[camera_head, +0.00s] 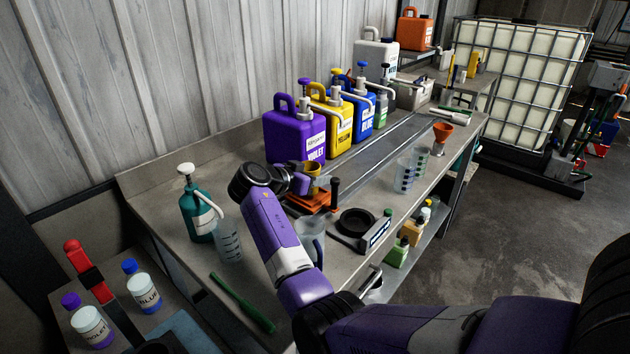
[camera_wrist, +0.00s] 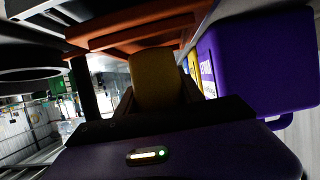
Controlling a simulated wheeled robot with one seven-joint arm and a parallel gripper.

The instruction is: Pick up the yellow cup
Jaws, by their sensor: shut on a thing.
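The yellow cup (camera_head: 313,170) is a small yellow vessel at the orange stand (camera_head: 312,200) on the workbench. In the wrist view the yellow cup (camera_wrist: 156,80) sits between the jaws of my gripper (camera_wrist: 158,100), which is shut on it. In the head view my gripper (camera_head: 300,178) reaches in from the left of the cup and hides part of it. The orange stand (camera_wrist: 125,38) shows close beside the cup in the wrist view. I cannot tell whether the cup still touches the stand.
A purple jug (camera_head: 290,138) stands just behind the cup, with yellow (camera_head: 338,125) and blue (camera_head: 368,108) jugs further right. A teal bottle (camera_head: 198,208) stands at left.

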